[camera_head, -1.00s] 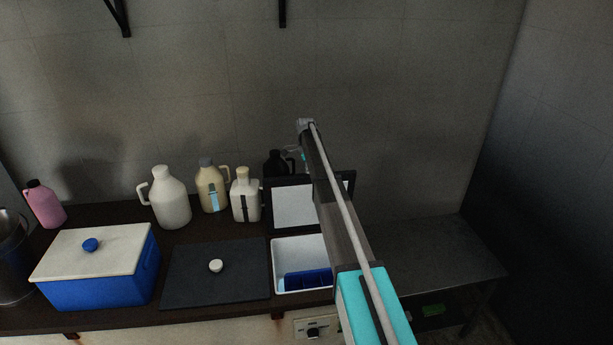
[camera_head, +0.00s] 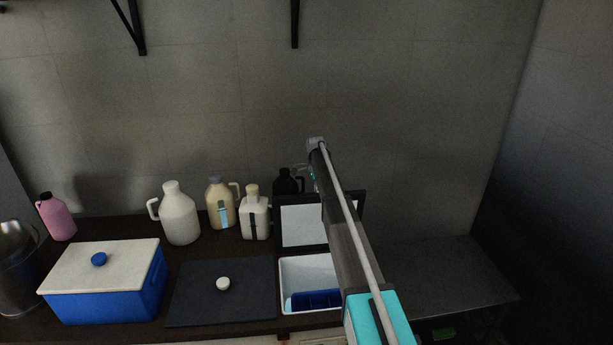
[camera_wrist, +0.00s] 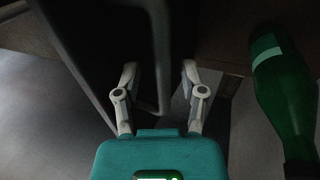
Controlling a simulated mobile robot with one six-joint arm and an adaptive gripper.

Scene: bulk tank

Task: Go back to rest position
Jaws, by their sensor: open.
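In the head view my arm reaches up from the lower right over the counter, and the gripper is mostly hidden behind the arm near the black jug (camera_head: 288,182).
The counter holds a blue cooler (camera_head: 110,295) with a white lid, a dark lid (camera_head: 220,300), an open white bin (camera_head: 310,268) with a raised lid (camera_head: 303,226), and several jugs. A green bottle (camera_wrist: 285,95) shows at right in the wrist view. Wall brackets (camera_head: 136,30) hang above.

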